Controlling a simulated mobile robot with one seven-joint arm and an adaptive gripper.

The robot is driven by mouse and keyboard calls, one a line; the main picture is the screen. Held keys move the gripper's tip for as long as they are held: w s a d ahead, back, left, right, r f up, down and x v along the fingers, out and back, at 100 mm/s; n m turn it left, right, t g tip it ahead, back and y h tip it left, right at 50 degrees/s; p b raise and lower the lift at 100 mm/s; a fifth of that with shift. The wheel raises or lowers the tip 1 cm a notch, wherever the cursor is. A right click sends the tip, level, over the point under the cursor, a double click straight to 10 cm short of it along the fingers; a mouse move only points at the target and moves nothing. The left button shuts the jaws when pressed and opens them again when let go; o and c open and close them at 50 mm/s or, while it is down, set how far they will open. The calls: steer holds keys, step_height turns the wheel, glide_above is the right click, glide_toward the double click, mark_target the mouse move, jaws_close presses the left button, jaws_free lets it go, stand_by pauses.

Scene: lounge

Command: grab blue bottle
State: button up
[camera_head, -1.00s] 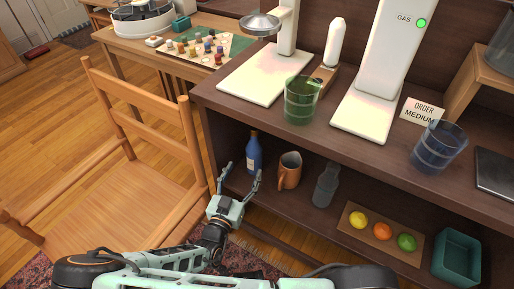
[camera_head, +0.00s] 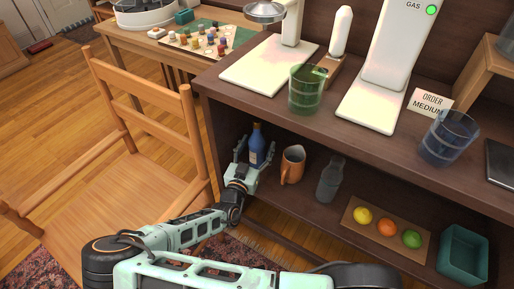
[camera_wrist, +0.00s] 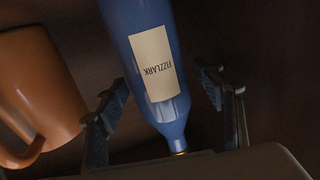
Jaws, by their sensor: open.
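The blue bottle (camera_head: 257,147) stands upright on the lower shelf of the dark cabinet, left of a copper mug. My gripper (camera_head: 254,155) is open and reaches into the shelf right at the bottle. In the wrist view the blue bottle (camera_wrist: 150,60), with a cream label, lies between the two open fingers of my gripper (camera_wrist: 162,100). Gaps show between the bottle and both fingers, the left one narrower. The lower part of the bottle is hidden behind my gripper in the head view.
The copper mug (camera_head: 292,165) stands close beside the bottle and also shows in the wrist view (camera_wrist: 40,90). A grey bottle (camera_head: 330,180), a fruit board (camera_head: 373,242) and a teal bin (camera_head: 463,255) are farther right. A wooden chair (camera_head: 140,170) stands left. The upper shelf (camera_head: 230,105) overhangs.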

steer(key=shift+c, duration=0.6)
jaws_close()
steer(key=shift+r, duration=0.1)
